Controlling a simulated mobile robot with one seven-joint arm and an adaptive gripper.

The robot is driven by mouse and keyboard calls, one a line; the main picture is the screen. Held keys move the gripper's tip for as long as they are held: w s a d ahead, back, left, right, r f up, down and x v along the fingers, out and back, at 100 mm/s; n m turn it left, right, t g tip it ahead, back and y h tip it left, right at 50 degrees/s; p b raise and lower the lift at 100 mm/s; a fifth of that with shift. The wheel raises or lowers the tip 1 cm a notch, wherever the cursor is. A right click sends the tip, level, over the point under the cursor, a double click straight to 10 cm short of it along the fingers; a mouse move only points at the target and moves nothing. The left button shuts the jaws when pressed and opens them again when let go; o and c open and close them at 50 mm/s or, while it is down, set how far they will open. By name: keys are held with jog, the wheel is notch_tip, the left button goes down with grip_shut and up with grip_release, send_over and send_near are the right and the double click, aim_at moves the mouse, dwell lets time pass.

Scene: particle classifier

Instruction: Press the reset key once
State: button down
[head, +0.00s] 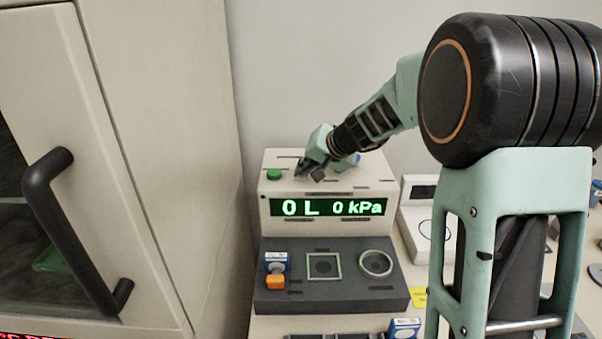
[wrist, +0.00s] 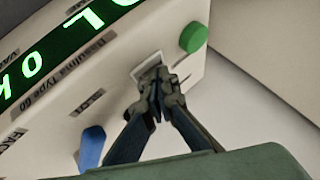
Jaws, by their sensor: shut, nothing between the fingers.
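The cream control unit (head: 275,212) has a lit green display (head: 328,207) reading "0 L 0 kPa". A round green button (head: 274,174) stands at the left of its top; it also shows in the wrist view (wrist: 193,37). My gripper (head: 301,172) is shut and empty, over the unit's top just right of the green button. In the wrist view its fingertips (wrist: 160,80) are at a small pale rectangular key (wrist: 147,66), partly hidden by them. I cannot tell whether they touch it. No readable label shows which control is the reset key.
A blue knob (wrist: 91,148) stands on the same top face. A dark panel (head: 344,296) in front holds an orange block (head: 275,282), a square frame and a ring. A tall cabinet (head: 165,130) with a black handle (head: 65,235) stands close on the left.

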aim_at(303, 176)
dwell(0.3)
jog(key=shift+r+p, duration=0.95)
jog(key=shift+r, duration=0.3)
notch_tip(303, 176, up, 5)
jog(key=p, duration=0.3)
dwell(0.3)
